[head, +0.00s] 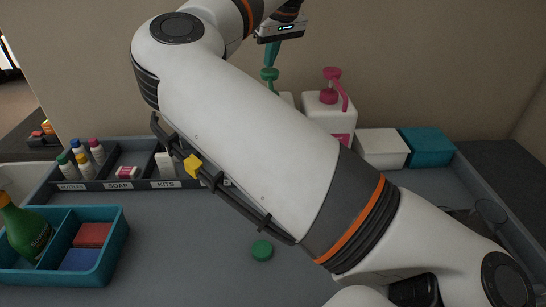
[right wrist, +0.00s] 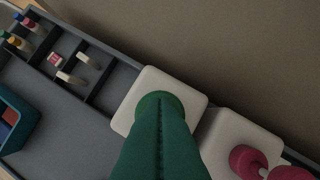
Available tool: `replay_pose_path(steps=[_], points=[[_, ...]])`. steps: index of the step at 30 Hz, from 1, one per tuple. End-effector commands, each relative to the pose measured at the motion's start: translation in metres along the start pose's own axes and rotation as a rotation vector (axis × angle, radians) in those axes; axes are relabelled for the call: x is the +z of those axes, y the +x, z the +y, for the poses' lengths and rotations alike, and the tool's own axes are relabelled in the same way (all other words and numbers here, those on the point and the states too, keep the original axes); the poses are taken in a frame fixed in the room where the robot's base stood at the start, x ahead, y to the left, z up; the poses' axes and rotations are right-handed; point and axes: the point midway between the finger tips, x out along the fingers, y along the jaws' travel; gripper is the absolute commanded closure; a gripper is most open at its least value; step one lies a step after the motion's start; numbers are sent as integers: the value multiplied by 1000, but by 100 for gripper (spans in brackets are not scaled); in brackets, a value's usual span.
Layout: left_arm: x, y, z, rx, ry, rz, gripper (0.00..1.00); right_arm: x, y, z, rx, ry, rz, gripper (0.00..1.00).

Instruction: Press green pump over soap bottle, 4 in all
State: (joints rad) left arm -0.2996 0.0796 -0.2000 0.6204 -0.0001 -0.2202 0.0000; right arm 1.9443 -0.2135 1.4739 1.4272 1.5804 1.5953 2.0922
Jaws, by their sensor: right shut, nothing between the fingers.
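The green pump (head: 269,74) shows in the head view above my big white arm link, at the back of the counter. Its white soap bottle (head: 288,97) is mostly hidden behind the arm. In the right wrist view the bottle's pale top (right wrist: 138,88) surrounds the green pump (right wrist: 150,101). My right gripper (head: 270,66) is shut and empty, its teal fingers pointing down at the pump head. In the right wrist view the shut fingers (right wrist: 160,112) cover much of the pump; whether they touch it I cannot tell. My left gripper is not in view.
A white bottle with a pink pump (head: 332,74) stands just right. A white box (head: 381,148) and teal box (head: 428,147) lie beyond. A labelled black organizer (head: 110,185) and a teal caddy (head: 105,268) are left. A green disc (head: 262,250) lies on the counter.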

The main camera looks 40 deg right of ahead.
Motion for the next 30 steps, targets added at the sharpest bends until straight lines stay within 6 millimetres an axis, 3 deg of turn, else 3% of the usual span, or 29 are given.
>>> replay_pose_path(steps=[24,30], points=[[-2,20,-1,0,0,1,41,-13,29,0,2,0,4,100],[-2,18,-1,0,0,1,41,-12,28,0,2,0,5,100]])
